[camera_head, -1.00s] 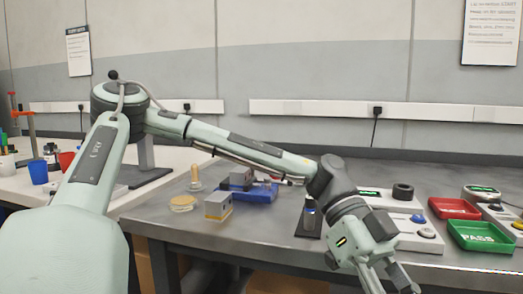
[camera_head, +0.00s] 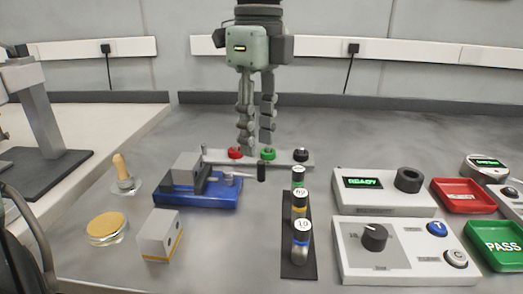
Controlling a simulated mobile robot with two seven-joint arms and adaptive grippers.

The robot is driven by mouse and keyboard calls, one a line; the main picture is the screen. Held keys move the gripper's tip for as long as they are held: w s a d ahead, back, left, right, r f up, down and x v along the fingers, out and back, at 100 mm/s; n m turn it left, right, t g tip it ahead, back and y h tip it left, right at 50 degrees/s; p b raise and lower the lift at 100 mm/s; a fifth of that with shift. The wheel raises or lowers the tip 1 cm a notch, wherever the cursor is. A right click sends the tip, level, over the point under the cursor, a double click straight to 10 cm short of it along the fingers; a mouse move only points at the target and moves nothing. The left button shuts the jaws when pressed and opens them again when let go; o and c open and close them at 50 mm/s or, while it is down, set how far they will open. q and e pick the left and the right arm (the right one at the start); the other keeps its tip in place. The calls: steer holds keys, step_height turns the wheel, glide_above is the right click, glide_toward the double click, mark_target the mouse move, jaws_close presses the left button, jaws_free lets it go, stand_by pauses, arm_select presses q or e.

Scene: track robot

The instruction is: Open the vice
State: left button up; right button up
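The vice (camera_head: 190,200) has a blue base and grey jaws and sits left of centre on the grey bench. A thin metal bar extends right from it to an upright black handle (camera_head: 262,171). I cannot tell how far its jaws are apart. My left gripper (camera_head: 257,148) hangs from the top centre with its fingers pointing down. Its fingers are apart, with nothing seen between them. The fingertips appear just above the black handle in the picture, without clear contact. My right gripper is not in view.
A rail with red, green and black knobs (camera_head: 215,157) lies behind the vice. Labelled cylinders (camera_head: 300,240) stand to the right, before a READY device (camera_head: 350,202) and a dial box (camera_head: 355,265). A grey block (camera_head: 152,238) and yellow-topped disc (camera_head: 107,228) lie front left.

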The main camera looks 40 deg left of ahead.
mark_target(261, 162)
arm_select(q)
steer(key=shift+w+a+r, duration=0.2)
steer(key=shift+w+r, duration=0.1)
steer(key=shift+w, duration=0.45)
steer(key=shift+f, duration=0.35)
step_height(261, 162, down, 7)
steer(key=shift+r, duration=0.15)
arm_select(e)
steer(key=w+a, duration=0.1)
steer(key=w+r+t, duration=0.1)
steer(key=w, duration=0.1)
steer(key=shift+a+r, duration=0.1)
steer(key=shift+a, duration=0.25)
arm_select(q)
steer(key=shift+c, duration=0.5)
jaws_close()
